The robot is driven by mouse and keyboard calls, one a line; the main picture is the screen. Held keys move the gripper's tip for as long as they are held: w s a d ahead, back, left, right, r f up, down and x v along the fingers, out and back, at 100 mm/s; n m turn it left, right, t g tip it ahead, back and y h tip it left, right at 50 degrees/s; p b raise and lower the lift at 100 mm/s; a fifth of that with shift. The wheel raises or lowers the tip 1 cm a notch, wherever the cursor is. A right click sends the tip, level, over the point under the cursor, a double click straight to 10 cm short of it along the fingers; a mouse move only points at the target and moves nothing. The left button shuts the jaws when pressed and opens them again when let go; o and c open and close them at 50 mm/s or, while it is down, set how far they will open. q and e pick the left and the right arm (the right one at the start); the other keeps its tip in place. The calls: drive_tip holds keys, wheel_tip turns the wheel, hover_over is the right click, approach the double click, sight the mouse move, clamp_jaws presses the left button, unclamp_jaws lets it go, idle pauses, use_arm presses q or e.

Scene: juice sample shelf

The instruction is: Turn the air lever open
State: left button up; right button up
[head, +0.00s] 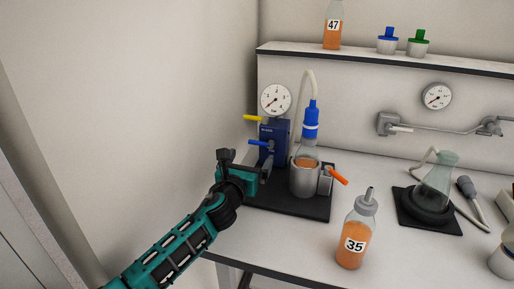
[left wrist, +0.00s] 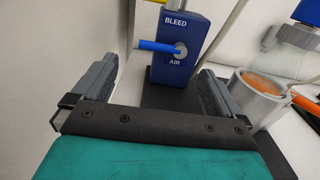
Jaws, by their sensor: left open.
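The air lever (head: 259,142) is a blue handle on the front of the dark blue valve block (head: 274,133). In the left wrist view the air lever (left wrist: 156,46) points left, roughly level, from a round grey hub above the word AIR. My left gripper (head: 246,163) is just in front of and below the lever. In the left wrist view its grey fingers (left wrist: 157,85) are wide apart with nothing between them, and the lever lies beyond them, apart from both. My right gripper is not in view.
A yellow lever (head: 253,118) and a gauge (head: 276,99) are above the air lever. A metal cup (head: 305,180) with a blue-capped bottle and an orange lever (head: 338,175) stand to the right. Bottle 35 (head: 353,255) is nearer the bench front. A wall is at left.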

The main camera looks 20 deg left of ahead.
sight(259, 144)
use_arm(q)
drive_tip(key=w, duration=0.5)
drive_tip(key=shift+w+d, duration=0.1)
drive_tip(key=shift+w, duration=0.9)
